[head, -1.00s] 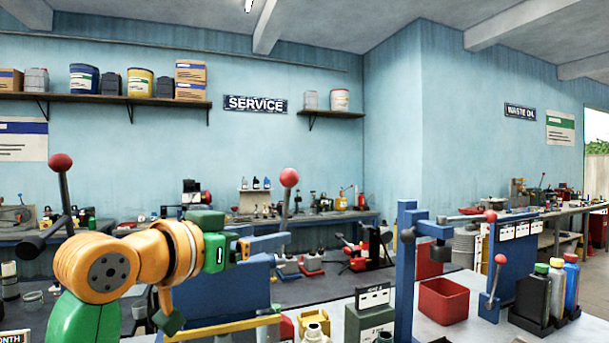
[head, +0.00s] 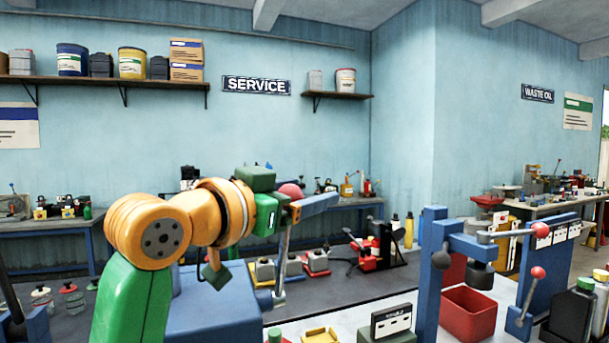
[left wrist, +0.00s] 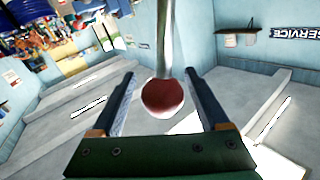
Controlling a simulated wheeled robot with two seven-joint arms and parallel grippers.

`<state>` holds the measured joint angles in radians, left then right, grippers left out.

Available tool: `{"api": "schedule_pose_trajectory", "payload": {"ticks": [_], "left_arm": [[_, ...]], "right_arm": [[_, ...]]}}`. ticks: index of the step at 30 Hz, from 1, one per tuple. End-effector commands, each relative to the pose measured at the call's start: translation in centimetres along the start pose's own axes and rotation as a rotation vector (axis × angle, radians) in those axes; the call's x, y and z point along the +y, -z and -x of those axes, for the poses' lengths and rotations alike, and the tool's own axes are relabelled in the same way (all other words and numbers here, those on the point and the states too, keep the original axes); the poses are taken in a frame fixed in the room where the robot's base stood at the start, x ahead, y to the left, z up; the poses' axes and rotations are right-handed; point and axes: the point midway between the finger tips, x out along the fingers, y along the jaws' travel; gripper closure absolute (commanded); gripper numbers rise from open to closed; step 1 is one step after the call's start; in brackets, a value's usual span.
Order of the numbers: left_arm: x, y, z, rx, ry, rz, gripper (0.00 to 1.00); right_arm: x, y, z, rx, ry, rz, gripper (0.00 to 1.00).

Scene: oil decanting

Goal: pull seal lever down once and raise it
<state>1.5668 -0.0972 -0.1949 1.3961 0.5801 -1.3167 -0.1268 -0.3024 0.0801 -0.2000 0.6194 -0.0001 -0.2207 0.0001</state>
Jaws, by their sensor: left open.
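A lever with a red ball knob (head: 291,190) on a grey rod (head: 283,245) stands nearly upright at the right side of a blue box (head: 215,300). I take it as the seal lever; no label on it is readable. My left gripper (head: 316,203) is at the knob, with a blue finger beside it. In the left wrist view the red knob (left wrist: 163,98) sits between the two spread fingers of the gripper (left wrist: 160,74), with gaps at both sides. The gripper is open. My right gripper is not in view.
At right stand a blue post press (head: 430,270) with a red-knobbed handle, a red bin (head: 468,312), another small red-knobbed lever (head: 538,272) and dark bottles (head: 572,310). A small sign block (head: 391,322) stands at the front. A wall bench lies behind.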

Motion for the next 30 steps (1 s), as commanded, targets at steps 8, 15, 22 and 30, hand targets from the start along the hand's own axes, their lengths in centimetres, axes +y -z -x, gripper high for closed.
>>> {"api": "schedule_pose_trajectory", "payload": {"ticks": [8,15,22,30], "left_arm": [[0.02,-0.13,-0.27,0.001,0.001,-0.001,0.30],[0.01,-0.11,-0.24,0.001,0.001,0.000,0.95],[0.01,-0.08,-0.23,0.001,0.001,0.000,1.00],[0.01,-0.05,-0.23,0.002,0.001,-0.001,1.00]], "right_arm": [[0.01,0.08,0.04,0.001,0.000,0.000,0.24],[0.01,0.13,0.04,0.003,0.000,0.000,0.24],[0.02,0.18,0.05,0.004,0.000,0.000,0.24],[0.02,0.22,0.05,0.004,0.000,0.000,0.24]]}}
